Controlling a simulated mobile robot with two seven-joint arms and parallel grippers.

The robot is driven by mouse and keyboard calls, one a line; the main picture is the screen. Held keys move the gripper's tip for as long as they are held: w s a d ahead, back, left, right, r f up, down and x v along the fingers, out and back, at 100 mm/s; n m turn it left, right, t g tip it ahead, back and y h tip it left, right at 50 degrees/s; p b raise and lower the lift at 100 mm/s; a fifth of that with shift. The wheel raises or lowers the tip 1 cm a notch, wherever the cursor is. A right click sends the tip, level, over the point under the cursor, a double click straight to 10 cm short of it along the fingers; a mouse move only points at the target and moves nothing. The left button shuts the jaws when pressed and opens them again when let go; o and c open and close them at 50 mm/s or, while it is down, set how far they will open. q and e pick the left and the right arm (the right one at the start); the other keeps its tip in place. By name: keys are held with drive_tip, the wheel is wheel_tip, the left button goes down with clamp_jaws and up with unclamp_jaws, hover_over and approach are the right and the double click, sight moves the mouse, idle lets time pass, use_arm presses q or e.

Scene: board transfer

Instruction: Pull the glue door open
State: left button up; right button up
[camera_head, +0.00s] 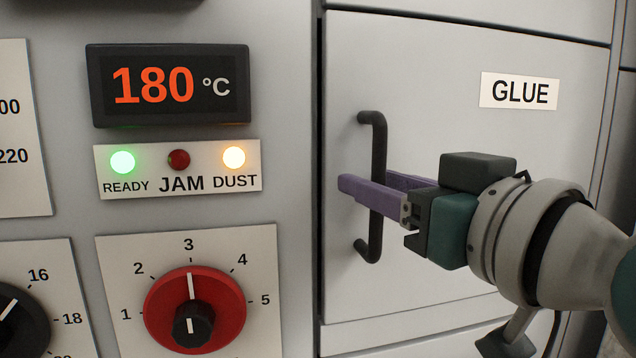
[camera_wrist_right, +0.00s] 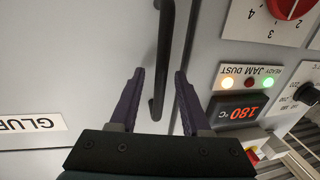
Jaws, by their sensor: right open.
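The glue door (camera_head: 450,120) is a light grey panel with a white GLUE label (camera_head: 519,91) at its upper right. It looks shut, with a dark seam along its left edge. Its black upright bar handle (camera_head: 378,140) is near that edge. My right gripper (camera_head: 366,182) has purple fingers and reaches in from the right at the handle's middle. In the right wrist view the handle (camera_wrist_right: 163,60) lies between the two open fingers (camera_wrist_right: 159,73), with a gap on both sides. My left gripper is not in view.
Left of the door is a fixed panel with a 180 °C display (camera_head: 168,85). Below it are the READY, JAM and DUST lamps (camera_head: 178,170), with READY green and DUST orange lit. A red dial (camera_head: 222,311) and a black knob (camera_head: 18,318) are lower down.

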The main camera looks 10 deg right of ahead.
drive_tip(key=shift+w+a, duration=0.1)
drive_tip(key=shift+w, duration=0.15)
clamp_jaws()
idle(1.4)
